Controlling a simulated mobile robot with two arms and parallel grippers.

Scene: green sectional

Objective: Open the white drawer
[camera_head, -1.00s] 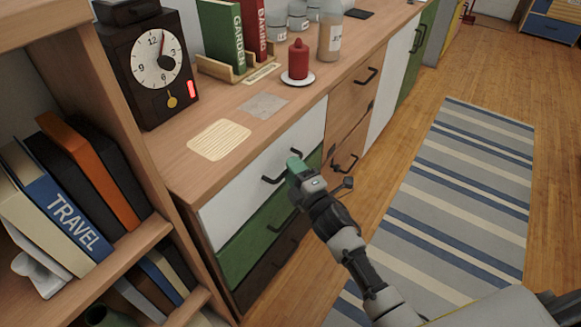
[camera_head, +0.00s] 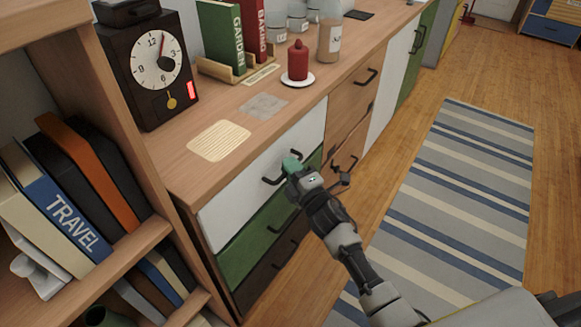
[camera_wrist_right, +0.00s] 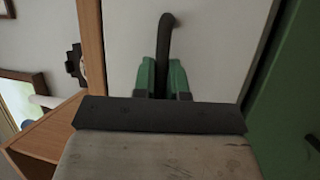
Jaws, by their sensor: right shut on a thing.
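The white drawer (camera_head: 242,201) is the top drawer at the near end of the wooden cabinet, and its front looks flush with the cabinet. Its black handle (camera_head: 270,181) also shows in the right wrist view (camera_wrist_right: 165,35), where it runs between the green fingers. My right gripper (camera_head: 290,164) is at the handle, shut on it, with the fingers close to the white front. It also shows in the right wrist view (camera_wrist_right: 162,75). The gripper hides part of the handle in the head view. My left gripper is not in view.
A green drawer (camera_head: 250,243) and a dark brown drawer (camera_head: 268,274) lie below. Wooden drawers (camera_head: 350,105) stand to the right. A red candle (camera_head: 298,60) and a clock (camera_head: 155,65) stand on top. A bookshelf (camera_head: 130,240) is close on the left. The floor by the striped rug (camera_head: 455,190) is clear.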

